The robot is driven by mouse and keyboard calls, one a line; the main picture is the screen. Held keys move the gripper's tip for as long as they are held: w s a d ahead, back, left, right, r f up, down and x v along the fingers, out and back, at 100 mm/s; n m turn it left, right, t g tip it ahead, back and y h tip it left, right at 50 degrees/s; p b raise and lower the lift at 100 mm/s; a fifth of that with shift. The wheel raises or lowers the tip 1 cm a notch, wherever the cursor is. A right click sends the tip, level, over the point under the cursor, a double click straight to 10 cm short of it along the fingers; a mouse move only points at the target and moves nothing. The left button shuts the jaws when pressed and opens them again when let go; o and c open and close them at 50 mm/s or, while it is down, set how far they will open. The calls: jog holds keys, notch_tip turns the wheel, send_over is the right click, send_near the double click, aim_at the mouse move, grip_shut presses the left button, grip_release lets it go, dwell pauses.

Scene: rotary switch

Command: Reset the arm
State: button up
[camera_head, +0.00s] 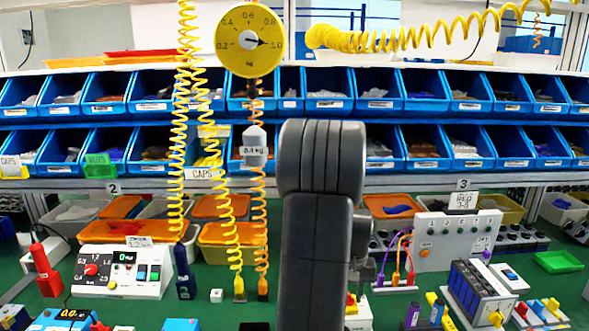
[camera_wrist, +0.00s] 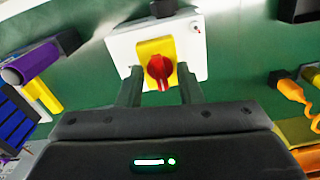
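A rotary switch has a red knob (camera_wrist: 159,70) on a yellow plate (camera_wrist: 147,47), set on a white box (camera_wrist: 195,65) in the wrist view. The knob's grip ridge runs roughly up and down in that view. My gripper (camera_wrist: 159,79) is open, one finger on each side of the knob with gaps between. I cannot tell how far the fingertips are above the box. In the head view my arm covers most of the switch; a white, yellow and red part (camera_head: 353,312) shows at its lower right.
A green bench (camera_head: 215,277) carries a white power supply (camera_head: 125,275) on the left and a grey panel (camera_head: 455,240) on the right. Yellow coiled cords (camera_head: 180,130) hang left of my arm. In the wrist view, purple and orange parts lie near both sides.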

jog(key=m, duration=0.4)
jog(key=shift+m, duration=0.4)
jog(key=m, duration=0.3)
jog(key=shift+m, duration=0.3)
jog(key=m, duration=0.3)
jog(key=shift+m+p, duration=0.3)
jog(key=shift+m, duration=2.1)
